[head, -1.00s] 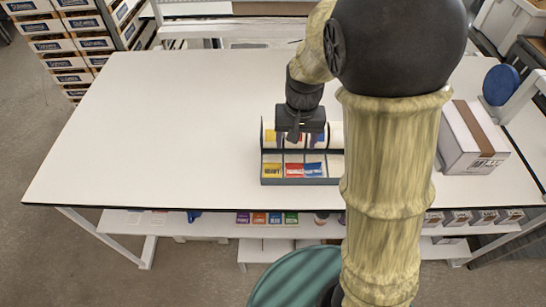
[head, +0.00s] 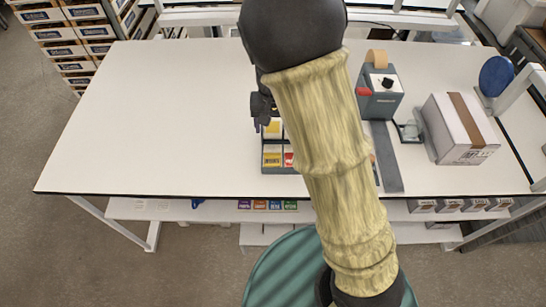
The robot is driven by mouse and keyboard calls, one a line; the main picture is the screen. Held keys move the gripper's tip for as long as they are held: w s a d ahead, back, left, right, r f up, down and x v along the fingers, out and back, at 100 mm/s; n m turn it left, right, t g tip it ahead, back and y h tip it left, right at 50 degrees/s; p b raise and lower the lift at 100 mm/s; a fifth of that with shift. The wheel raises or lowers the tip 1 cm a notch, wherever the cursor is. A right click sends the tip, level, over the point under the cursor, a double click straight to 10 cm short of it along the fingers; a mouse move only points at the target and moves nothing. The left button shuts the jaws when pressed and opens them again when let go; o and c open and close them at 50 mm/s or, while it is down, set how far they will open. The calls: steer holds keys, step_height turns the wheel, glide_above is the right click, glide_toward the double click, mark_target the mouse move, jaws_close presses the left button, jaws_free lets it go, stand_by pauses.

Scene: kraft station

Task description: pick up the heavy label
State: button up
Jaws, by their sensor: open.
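A dark label rack (head: 264,158) stands near the front middle of the white table. In its front row I see a yellow label (head: 272,160) and part of a red label (head: 289,160). A yellow roll (head: 273,128) shows behind the yellow label. The print is too small to read, so I cannot tell which is the heavy label. My arm hides the rack's right part. My gripper (head: 259,124) is open, at the rack's back left corner in the picture. Its fingers are small and dark, and its height above the rack is unclear.
A grey tape dispenser (head: 380,98) and a taped cardboard box (head: 459,128) stand on the right, with a dark grey strip (head: 386,157) in front of the dispenser. A blue disc (head: 496,76) is at the right edge. The table's left half (head: 160,120) is clear.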

steer(key=p, duration=0.1)
glide_above(272, 156)
steer(key=f, duration=0.7)
steer(key=shift+s+d+f, duration=0.1)
steer(key=shift+d+f, duration=0.1)
steer(key=shift+f, duration=0.05)
steer(key=shift+f+p, duration=0.1)
steer(key=shift+p, duration=0.2)
steer(key=shift+a+f+p, duration=0.15)
steer(key=shift+f+p, duration=0.85)
steer(key=shift+f, duration=1.5)
steer(key=c, duration=1.1)
